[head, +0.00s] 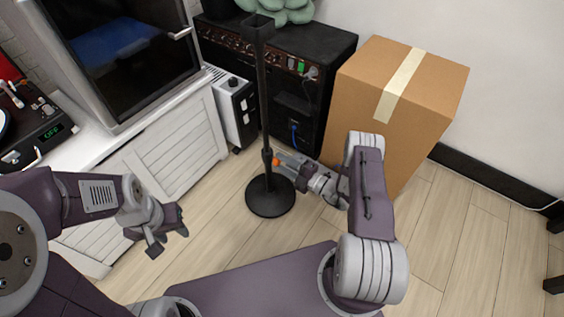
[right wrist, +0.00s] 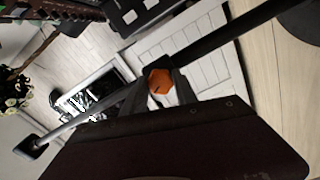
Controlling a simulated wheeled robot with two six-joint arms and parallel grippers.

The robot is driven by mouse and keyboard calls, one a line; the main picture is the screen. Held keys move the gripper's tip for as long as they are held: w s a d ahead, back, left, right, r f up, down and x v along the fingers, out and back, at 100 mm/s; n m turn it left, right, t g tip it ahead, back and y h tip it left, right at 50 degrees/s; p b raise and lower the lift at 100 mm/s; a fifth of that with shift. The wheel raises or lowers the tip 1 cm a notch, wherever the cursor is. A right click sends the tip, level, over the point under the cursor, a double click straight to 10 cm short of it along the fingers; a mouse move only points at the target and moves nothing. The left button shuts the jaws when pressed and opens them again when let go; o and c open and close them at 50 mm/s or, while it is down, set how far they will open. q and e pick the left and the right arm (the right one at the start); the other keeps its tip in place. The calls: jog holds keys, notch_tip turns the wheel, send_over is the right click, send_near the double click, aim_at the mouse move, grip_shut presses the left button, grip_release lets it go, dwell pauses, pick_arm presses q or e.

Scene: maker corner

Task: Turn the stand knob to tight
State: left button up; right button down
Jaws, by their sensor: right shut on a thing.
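The black stand (head: 263,95) is upright on its round base (head: 270,196) on the floor. Its orange knob (head: 276,162) sits low on the pole. In the right wrist view the orange knob (right wrist: 159,82) lies between the fingertips, with the pole (right wrist: 225,38) running behind it. My right gripper (head: 281,163) is shut on the knob, reaching it from the right; the fingers also show in the right wrist view (right wrist: 165,92). My left gripper (head: 170,232) is open and empty, left of the stand and apart from it.
A cardboard box (head: 350,100) stands right of the stand, close to my right arm. A black amplifier (head: 300,75) is behind the stand. A white cabinet (head: 165,150) with a turntable (head: 30,125) is on the left. The floor at the right (head: 450,240) is mostly clear.

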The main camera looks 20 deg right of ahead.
jog(key=m, duration=0.5)
jog(key=shift+m, duration=0.3)
dwell(0.4)
jog(key=c, duration=1)
grip_release()
jog(key=shift+o, duration=0.2)
